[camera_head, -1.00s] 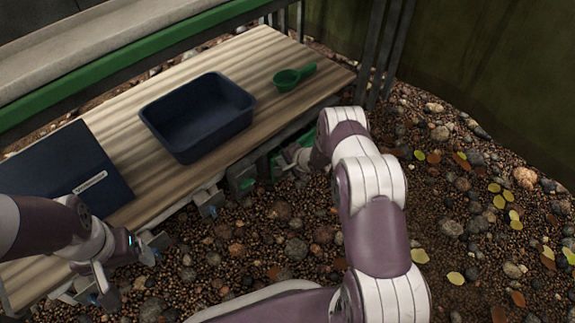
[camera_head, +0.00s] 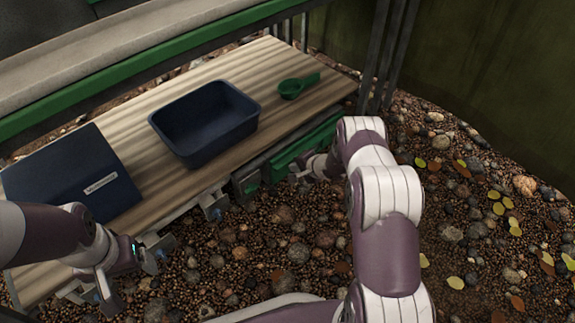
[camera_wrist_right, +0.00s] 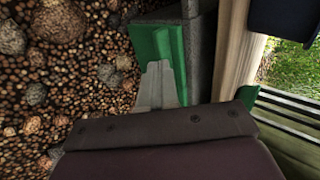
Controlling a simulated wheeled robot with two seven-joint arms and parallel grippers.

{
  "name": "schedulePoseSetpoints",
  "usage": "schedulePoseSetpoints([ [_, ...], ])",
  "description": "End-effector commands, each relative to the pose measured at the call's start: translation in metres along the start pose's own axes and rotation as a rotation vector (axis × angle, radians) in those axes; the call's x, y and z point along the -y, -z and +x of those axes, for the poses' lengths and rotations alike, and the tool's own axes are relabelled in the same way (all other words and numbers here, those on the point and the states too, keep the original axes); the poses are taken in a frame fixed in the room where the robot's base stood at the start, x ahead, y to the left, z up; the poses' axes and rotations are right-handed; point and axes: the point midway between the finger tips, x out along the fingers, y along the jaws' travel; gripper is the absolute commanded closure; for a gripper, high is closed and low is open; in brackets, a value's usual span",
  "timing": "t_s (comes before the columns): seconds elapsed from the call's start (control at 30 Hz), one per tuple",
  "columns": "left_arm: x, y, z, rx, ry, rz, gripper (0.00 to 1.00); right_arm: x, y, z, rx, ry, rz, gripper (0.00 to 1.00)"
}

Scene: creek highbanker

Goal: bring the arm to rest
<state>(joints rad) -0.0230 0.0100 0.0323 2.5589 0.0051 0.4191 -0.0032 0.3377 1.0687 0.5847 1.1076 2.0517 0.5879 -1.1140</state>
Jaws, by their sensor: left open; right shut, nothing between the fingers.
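My right arm reaches in from the lower right in the head view. Its gripper (camera_head: 297,176) is beside the bench's front edge, low over the gravel, and partly hidden by its own wrist. In the right wrist view the fingers (camera_wrist_right: 158,86) are shut with nothing between them, close to a green rail (camera_wrist_right: 154,48); I cannot tell if they touch it. My left gripper (camera_head: 132,276) is open and empty in front of the bench's near left edge, over the gravel.
A wooden bench (camera_head: 265,60) carries a dark blue tub (camera_head: 205,150), a green scoop (camera_head: 298,87) and a dark blue flat case (camera_head: 75,170). The green rail (camera_head: 305,146) runs along the bench front. Dark metal posts (camera_head: 388,50) stand at the back right. Open gravel (camera_head: 470,240) lies right.

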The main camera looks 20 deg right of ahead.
Motion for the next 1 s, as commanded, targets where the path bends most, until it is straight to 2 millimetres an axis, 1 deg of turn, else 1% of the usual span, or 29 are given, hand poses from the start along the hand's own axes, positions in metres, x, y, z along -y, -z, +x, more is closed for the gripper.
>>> schedulePoseSetpoints([
  [0.03,0.0,0.002,-0.018,0.002,0.0,0.0,0.17,0.005,-0.001,-0.02,0.0,-0.005,0.006,1.0],
  [0.1,0.0,0.003,-0.027,0.003,0.0,0.0,0.17,0.004,-0.001,-0.035,0.002,-0.005,0.006,1.0],
  [0.2,0.0,0.003,-0.035,0.003,0.0,0.0,0.17,0.001,-0.001,-0.05,0.002,-0.006,0.005,1.0],
  [0.33,0.0,0.004,-0.038,0.003,0.0,0.0,0.17,-0.002,-0.001,-0.059,0.003,-0.005,0.004,1.0],
  [0.57,0.0,0.004,-0.037,0.004,0.0,0.0,0.17,-0.004,-0.002,-0.059,0.003,-0.006,0.009,1.0],
  [0.63,0.0,0.004,-0.037,0.004,0.0,0.0,0.17,-0.004,-0.002,-0.059,0.003,-0.011,0.065,1.0],
  [0.67,0.0,0.004,-0.037,0.003,0.0,0.0,0.17,-0.008,-0.005,-0.059,0.018,-0.026,0.097,1.0],
  [0.73,0.0,0.004,-0.037,0.003,0.0,0.0,0.17,-0.036,-0.036,-0.066,0.112,-0.128,0.147,1.0],
  [0.77,0.0,0.004,-0.037,0.003,0.0,0.0,0.17,-0.048,-0.053,-0.075,0.167,-0.19,0.158,1.0],
  [0.8,0.0,0.004,-0.042,0.004,0.0,0.0,0.17,-0.05,-0.073,-0.097,0.24,-0.273,0.141,1.0],
  [0.83,0.0,0.005,-0.048,0.004,0.0,0.0,0.17,-0.045,-0.089,-0.119,0.293,-0.338,0.109,1.0],
  [0.87,0.0,0.006,-0.055,0.004,0.0,0.0,0.17,-0.038,-0.103,-0.143,0.342,-0.402,0.064,1.0],
  [0.9,0.0,0.007,-0.065,0.004,0.0,0.0,0.17,-0.026,-0.12,-0.178,0.395,-0.482,-0.017,1.0],
  [0.97,0.0,0.009,-0.08,0.003,0.0,0.0,0.17,-0.007,-0.139,-0.231,0.45,-0.586,-0.158,1.0],
  [1.0,0.0,0.01,-0.089,0.003,0.0,0.0,0.17,0.005,-0.148,-0.264,0.471,-0.64,-0.259,1.0],
])
